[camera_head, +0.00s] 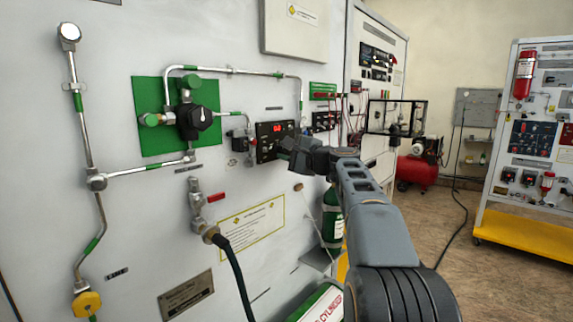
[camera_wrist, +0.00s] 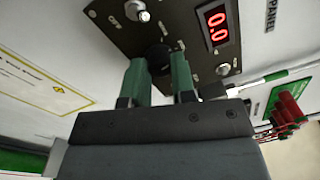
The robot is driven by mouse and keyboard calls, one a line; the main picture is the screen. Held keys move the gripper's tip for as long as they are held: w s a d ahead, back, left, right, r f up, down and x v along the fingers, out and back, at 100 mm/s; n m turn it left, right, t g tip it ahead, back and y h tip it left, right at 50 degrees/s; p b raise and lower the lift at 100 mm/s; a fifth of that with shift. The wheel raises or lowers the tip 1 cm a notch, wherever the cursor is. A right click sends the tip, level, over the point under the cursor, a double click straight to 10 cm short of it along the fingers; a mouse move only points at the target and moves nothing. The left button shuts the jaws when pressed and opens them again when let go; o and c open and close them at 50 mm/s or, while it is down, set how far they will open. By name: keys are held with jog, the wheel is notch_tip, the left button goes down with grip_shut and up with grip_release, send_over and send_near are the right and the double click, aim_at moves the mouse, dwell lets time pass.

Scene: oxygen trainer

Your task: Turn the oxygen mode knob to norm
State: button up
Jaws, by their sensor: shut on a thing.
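The black control panel (camera_head: 264,150) is on the white wall in the head view, with a lit red display. In the wrist view the panel (camera_wrist: 185,12) fills the top, and its red display (camera_wrist: 214,24) reads 0.0. A dark round knob (camera_wrist: 157,52) sits low on the panel. My gripper (camera_wrist: 160,68) has its two green fingers on either side of this knob and is shut on it. The knob's pointer and its position labels are hidden or too small to read. In the head view my gripper (camera_head: 288,147) is at the panel's lower right.
A silver switch or knob (camera_wrist: 136,10) is close by on the panel's upper left. Pipes and a black regulator (camera_head: 194,122) on a green plate are on the wall to the left. A green cylinder (camera_head: 332,220) stands below my arm. Open floor lies to the right.

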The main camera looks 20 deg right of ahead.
jog(key=n+b, duration=0.2)
jog(key=n, duration=0.1)
jog(key=shift+f+n+b, duration=0.15)
jog(key=shift+n+b, duration=0.2)
jog(key=shift+n, duration=0.05)
jog(key=shift+n+b, duration=1.15)
jog(key=shift+n, duration=0.85)
jog(key=shift+r, duration=0.2)
jog(key=o, duration=0.9)
jog(key=b+v, duration=0.1)
jog(key=v, duration=1.3)
jog(key=shift+w+d+b, duration=0.15)
jog(key=shift+d+b, duration=0.05)
jog(key=shift+b, duration=0.15)
